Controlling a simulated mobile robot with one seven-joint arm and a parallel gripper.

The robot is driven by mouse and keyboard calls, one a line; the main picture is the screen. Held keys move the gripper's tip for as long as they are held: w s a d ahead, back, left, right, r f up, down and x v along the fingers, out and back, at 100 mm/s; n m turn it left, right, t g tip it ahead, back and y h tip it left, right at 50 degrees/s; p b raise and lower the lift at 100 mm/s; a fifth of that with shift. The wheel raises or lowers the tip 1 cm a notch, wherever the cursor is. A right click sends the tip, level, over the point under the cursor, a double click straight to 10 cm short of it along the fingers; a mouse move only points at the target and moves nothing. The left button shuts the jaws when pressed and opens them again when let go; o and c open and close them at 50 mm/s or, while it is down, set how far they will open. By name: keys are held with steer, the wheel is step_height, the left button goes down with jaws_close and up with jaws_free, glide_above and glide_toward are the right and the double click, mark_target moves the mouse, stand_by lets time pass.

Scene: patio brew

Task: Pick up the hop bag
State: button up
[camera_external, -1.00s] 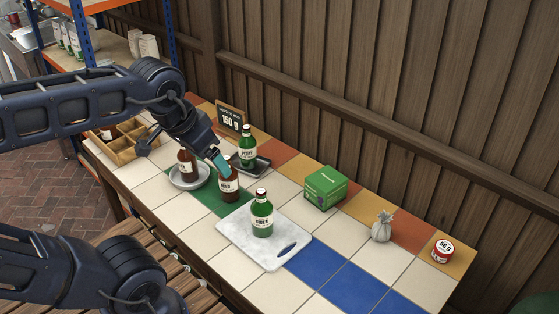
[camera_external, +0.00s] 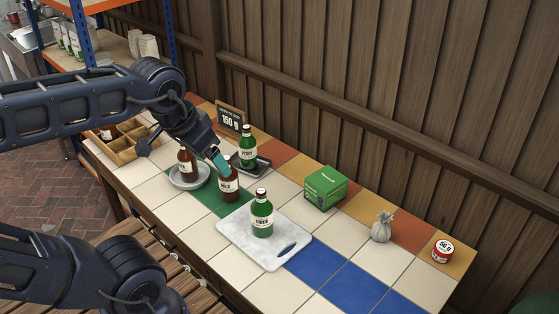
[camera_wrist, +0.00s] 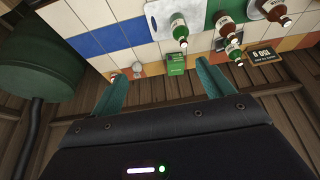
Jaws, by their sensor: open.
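The hop bag looks to be the small grey sack (camera_external: 382,228) tied at its neck. It stands upright on the tiled counter (camera_external: 340,255) near the right end, between the green box and the red tin. In the wrist view the sack (camera_wrist: 137,67) shows small, between the fingers and far beyond them. My gripper (camera_external: 221,163) is above the left part of the counter, close to a brown bottle, well left of the sack. In the wrist view my gripper (camera_wrist: 161,70) has its two teal fingers wide apart with nothing between them.
A green box (camera_external: 325,189) stands left of the sack, a red tin (camera_external: 443,251) to its right. A green bottle (camera_external: 262,214) stands on a marble board (camera_external: 272,256). Brown bottle (camera_external: 228,185) is by my gripper. A sign (camera_external: 230,118) and wooden wall are behind.

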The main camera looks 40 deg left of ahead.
mark_target(387, 232)
steer(key=w+d+f+n+g+h, duration=0.2)
steer(key=w+d+f+n+h, duration=0.45)
steer(key=w, duration=0.55)
steer(key=w+d+f+n+g+h, duration=0.1)
steer(key=w+d+f+n+h, duration=0.3)
steer(key=w+d+f, duration=0.5)
steer(key=w+f+n+t, duration=0.2)
steer(key=w+f+n, duration=0.3)
steer(key=f, duration=0.3)
steer(key=w+f+n+t, duration=0.2)
steer(key=w+f+n, duration=0.3)
steer(key=w+f, duration=0.2)
steer(key=w+a+f+n+t, duration=0.1)
steer(key=w+f+n+t, duration=0.2)
steer(key=w+f+n, duration=0.2)
steer(key=shift+w+f+n, duration=0.1)
steer(key=shift+w+f, duration=0.25)
steer(key=shift+f, duration=0.35)
steer(key=shift+w+f+n, duration=0.1)
steer(key=shift+w+f, duration=0.3)
steer(key=shift+f, duration=0.25)
steer(key=shift+w+f+n, duration=0.1)
steer(key=shift+w+f, duration=0.25)
steer(key=shift+f, duration=0.35)
steer(key=x, duration=1)
steer(key=shift+d+f, duration=0.25)
steer(key=shift+d, duration=0.05)
steer(key=shift+c, duration=0.4)
steer(key=c, duration=1)
